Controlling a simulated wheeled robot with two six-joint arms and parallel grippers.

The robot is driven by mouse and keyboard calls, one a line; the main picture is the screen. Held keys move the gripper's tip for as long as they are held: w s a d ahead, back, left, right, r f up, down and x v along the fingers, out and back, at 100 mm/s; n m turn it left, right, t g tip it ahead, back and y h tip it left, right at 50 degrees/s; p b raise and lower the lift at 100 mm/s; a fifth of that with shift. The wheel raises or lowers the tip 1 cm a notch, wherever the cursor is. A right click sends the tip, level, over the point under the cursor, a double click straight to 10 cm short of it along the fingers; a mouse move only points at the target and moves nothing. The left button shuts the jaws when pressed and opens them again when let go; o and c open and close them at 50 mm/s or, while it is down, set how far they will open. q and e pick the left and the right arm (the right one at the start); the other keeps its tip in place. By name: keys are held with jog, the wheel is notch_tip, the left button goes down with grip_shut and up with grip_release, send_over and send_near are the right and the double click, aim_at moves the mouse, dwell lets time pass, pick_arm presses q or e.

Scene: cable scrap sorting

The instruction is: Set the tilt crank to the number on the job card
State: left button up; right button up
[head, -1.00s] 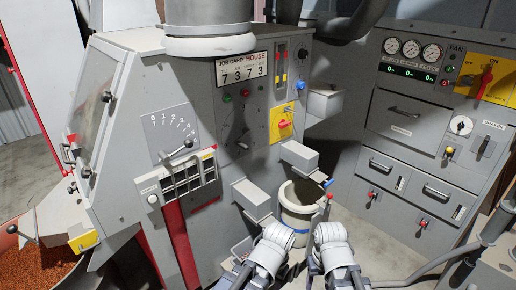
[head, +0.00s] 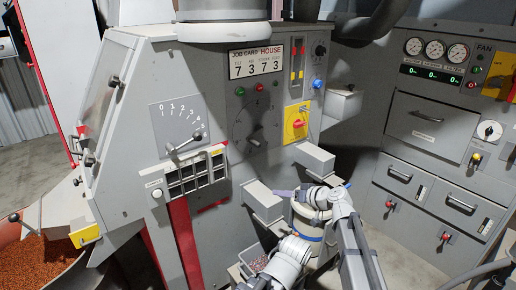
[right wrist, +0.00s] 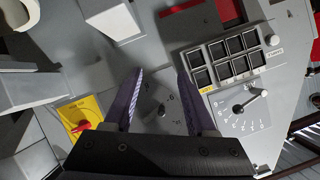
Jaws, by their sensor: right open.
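The job card (head: 256,62) on the grey machine reads 7 3 7 3; its small column labels are too small to read. Below it is a round dial with a dark crank (head: 255,140), its numbers unreadable. A lever (head: 185,146) on a plate marked from 0 stands left of it; I cannot tell from labels which is the tilt crank. My right gripper (head: 290,193) is below the round dial, in front of the machine. In the right wrist view its fingers (right wrist: 156,95) are open and empty, with the dial crank (right wrist: 161,108) seen between them. My left gripper is not visible.
Two grey boxes (head: 264,202) (head: 315,157) jut from the machine near my right gripper. A yellow plate with a red knob (head: 298,124) is right of the dial. A drawer cabinet (head: 425,115) stands at right.

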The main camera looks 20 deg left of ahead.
aim_at(260, 146)
jog(key=shift+w+a+r+m+t+y, duration=0.15)
jog(key=shift+w+a+r+t+y, duration=0.45)
jog(key=shift+w+a+r, duration=1.4)
jog(key=shift+w+a+r+m+t+y, duration=0.3)
jog(key=shift+w+a+r+t, duration=0.65)
jog(key=shift+w+a, duration=2)
jog(key=shift+w+a+r+m+t+y, duration=0.1)
jog(key=shift+w+a+r+t+y, duration=0.45)
jog(key=shift+w+a+r, duration=1.85)
jog(key=shift+w+d+f, duration=0.2)
jog(key=shift+w+f, duration=0.05)
jog(key=shift+f, duration=0.15)
jog(key=shift+w+d+f, duration=0.15)
jog(key=shift+w+f, duration=0.05)
jog(key=shift+f, duration=0.2)
jog(key=shift+c, duration=0.3)
grip_shut()
